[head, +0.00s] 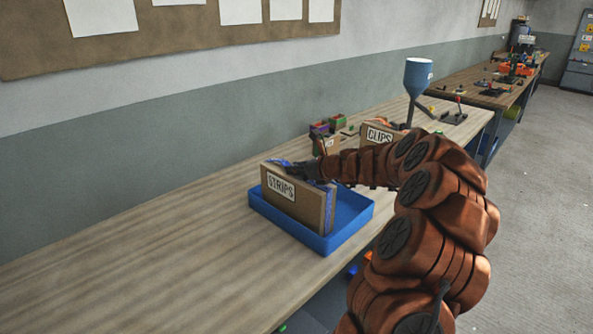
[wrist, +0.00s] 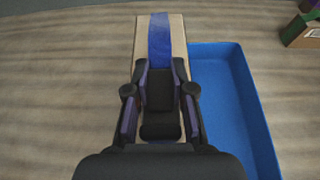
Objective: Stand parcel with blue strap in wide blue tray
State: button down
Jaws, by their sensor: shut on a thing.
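The parcel with the blue strap (head: 299,204) is a flat brown box labelled "STRIPS". It stands upright on its narrow edge at the left side of the wide blue tray (head: 346,228) in the head view. Its lower edge meets the line of the tray's near rim, and I cannot tell whether it touches the tray floor. My gripper (head: 293,170) is shut on the parcel's top. In the wrist view the fingers (wrist: 160,108) straddle the parcel's narrow top, with the blue strap (wrist: 160,40) running between them. The tray (wrist: 228,105) lies empty to the parcel's right.
A parcel labelled "CLIPS" (head: 379,134) stands behind my arm. Small coloured boxes (head: 328,124) and a blue funnel (head: 419,76) are farther along the wooden bench (head: 150,270). The bench left of the tray is clear.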

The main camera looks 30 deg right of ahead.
jog(key=shift+f, duration=0.3)
jog(key=c, duration=1)
grip_release()
jog(key=b+v, duration=0.1)
jog(key=v, duration=1.1)
jog(key=shift+a, duration=0.1)
